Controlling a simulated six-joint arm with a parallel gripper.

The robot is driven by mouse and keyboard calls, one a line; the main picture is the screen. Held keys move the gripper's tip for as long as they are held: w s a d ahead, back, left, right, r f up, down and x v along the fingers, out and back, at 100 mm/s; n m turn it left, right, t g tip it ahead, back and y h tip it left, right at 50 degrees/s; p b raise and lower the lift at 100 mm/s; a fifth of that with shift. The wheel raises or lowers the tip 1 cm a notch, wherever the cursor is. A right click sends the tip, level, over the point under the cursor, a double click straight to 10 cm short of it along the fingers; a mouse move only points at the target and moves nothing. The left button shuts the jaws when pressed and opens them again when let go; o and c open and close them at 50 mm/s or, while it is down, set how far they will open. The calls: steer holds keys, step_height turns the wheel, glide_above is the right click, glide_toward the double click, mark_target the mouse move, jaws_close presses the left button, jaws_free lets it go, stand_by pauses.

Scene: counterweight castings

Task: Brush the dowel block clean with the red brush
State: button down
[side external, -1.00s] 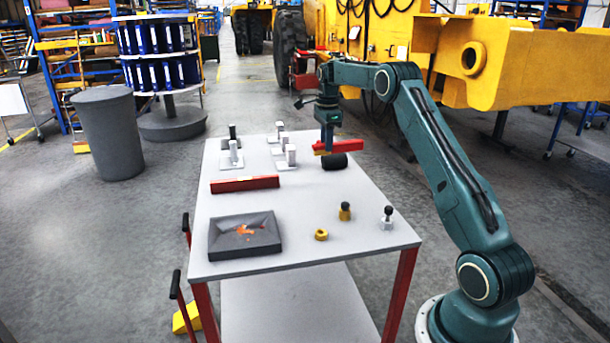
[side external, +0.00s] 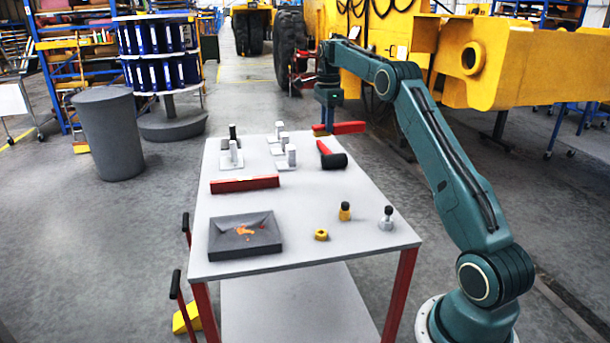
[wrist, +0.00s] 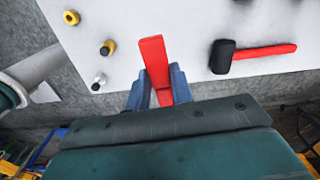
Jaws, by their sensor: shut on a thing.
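My gripper (side external: 326,123) is shut on the red brush (side external: 350,127), above the far right end of the table. No piece is clearly identifiable as the dowel block. A dark grey block (side external: 217,243) with a sunken top holding orange bits (side external: 243,231) sits at the near left. Several pale upright pieces (side external: 290,155) stand on bases at the far left.
A red bar (side external: 245,184) lies mid-left. A yellow ring (side external: 321,234), a yellow knobbed piece (side external: 345,212) and a silver knobbed piece (side external: 387,220) are near right. The table's middle (side external: 300,200) is clear.

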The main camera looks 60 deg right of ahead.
steer(key=w+a+f+n, duration=0.2)
steer(key=a+f+n, duration=0.1)
steer(key=a, duration=0.9)
steer(key=w+a+f+n, duration=0.2)
steer(key=a+f+n, duration=0.1)
steer(key=a, duration=0.8)
steer(key=w+a+f+n, duration=0.2)
steer(key=a+f+n, duration=0.1)
steer(key=a, duration=0.9)
steer(key=shift+a, duration=0.3)
steer(key=shift+w+f, duration=0.1)
